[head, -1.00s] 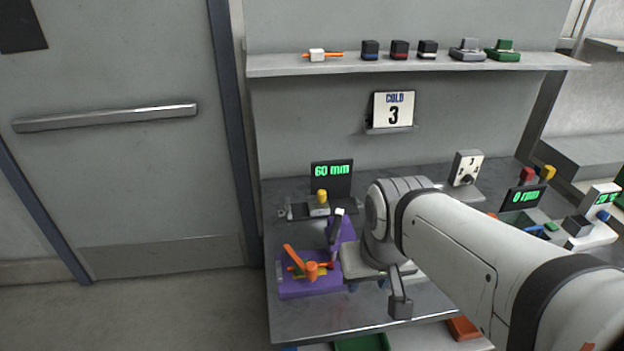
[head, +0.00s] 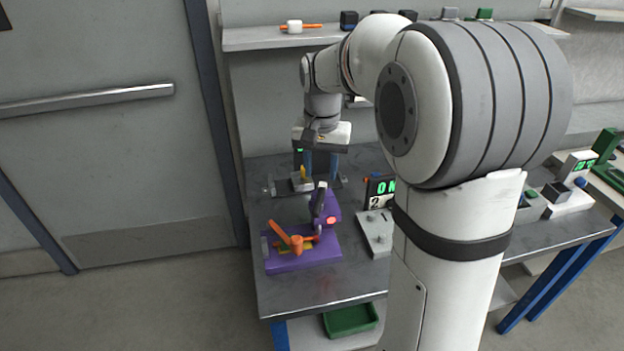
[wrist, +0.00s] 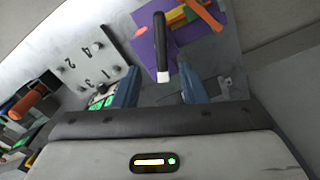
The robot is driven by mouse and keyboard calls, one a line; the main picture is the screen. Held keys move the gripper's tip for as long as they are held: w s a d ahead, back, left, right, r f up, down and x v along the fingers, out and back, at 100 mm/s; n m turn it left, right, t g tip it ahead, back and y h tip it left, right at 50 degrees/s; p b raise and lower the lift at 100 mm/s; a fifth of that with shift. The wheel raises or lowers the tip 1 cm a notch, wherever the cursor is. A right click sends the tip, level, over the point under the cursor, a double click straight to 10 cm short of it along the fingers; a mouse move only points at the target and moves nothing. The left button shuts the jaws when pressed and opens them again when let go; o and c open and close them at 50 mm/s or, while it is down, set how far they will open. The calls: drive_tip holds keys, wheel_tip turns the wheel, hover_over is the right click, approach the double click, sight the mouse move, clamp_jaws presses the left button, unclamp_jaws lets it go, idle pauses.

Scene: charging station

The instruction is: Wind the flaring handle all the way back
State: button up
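The purple fixture (head: 283,264) stands on the metal table, with an orange handle (head: 288,238) on its front part and a dark lever (head: 320,200) rising at its back. I cannot tell for certain which of these is the flaring handle. In the wrist view the dark lever (wrist: 160,40) has a white tip, and the orange handle (wrist: 206,14) is at the upper right. My gripper (head: 320,170) is above the table behind the fixture. Its blue fingers are apart in the wrist view (wrist: 158,92), with the lever's white tip appearing between them; contact cannot be told.
A grey panel with numbered knobs (wrist: 90,60) is beside the fixture. A small yellow-topped device (head: 302,181) stands behind, close under my gripper. A shelf (head: 270,38) runs above. My arm hides much of the table's right side. A green bin (head: 350,319) is below.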

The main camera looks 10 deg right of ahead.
sight(319, 197)
drive_tip(key=shift+w+f, duration=0.25)
drive_tip(key=shift+w, duration=0.05)
drive_tip(key=shift+f, duration=0.35)
wheel_tip(319, 197, down, 7)
drive_tip(key=shift+r, duration=0.1)
drive_tip(key=shift+c, duration=0.4)
clamp_jaws()
